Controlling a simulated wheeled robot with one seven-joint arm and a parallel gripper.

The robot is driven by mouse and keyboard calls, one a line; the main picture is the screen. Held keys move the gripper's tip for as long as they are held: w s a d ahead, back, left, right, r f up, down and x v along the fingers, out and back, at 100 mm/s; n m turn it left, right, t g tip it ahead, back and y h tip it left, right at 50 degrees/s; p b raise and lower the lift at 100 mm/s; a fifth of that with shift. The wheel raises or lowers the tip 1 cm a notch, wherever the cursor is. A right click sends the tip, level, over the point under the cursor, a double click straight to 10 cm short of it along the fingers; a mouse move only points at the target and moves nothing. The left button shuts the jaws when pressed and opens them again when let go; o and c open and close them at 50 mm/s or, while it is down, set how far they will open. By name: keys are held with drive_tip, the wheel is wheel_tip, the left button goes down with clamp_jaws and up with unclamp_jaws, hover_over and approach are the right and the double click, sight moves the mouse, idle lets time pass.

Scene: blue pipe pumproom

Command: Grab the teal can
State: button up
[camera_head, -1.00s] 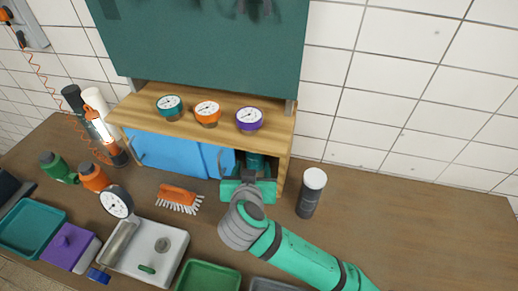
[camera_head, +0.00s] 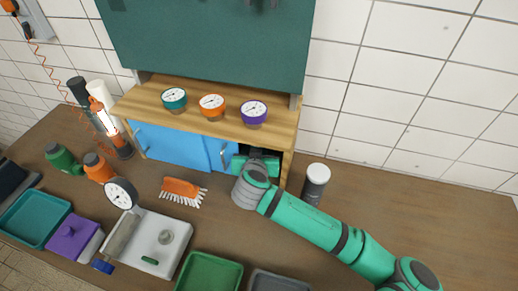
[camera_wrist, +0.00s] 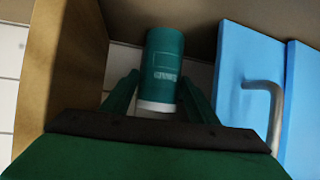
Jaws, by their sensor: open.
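The teal can (camera_wrist: 163,65) stands inside the open right-hand compartment of the wooden cabinet (camera_head: 190,123). In the wrist view it has a pale band at one end and lies between the two fingers of my gripper (camera_wrist: 162,100). The fingers are apart, one on each side of the can, and I cannot tell whether either touches it. In the head view my gripper (camera_head: 262,158) reaches into the compartment opening and hides the can.
Blue sliding doors (camera_head: 175,145) with a metal handle (camera_wrist: 270,105) stand left of the opening. A wooden side wall (camera_wrist: 65,65) bounds the other side. Several gauges sit on the cabinet top. A dark, white-topped canister (camera_head: 315,185) stands right of the cabinet, close to my arm.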

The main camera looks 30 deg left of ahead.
drive_tip(key=shift+c, duration=0.4)
drive_tip(key=c, duration=0.9)
drive_tip(key=shift+o, duration=0.2)
drive_tip(key=shift+w, duration=0.1)
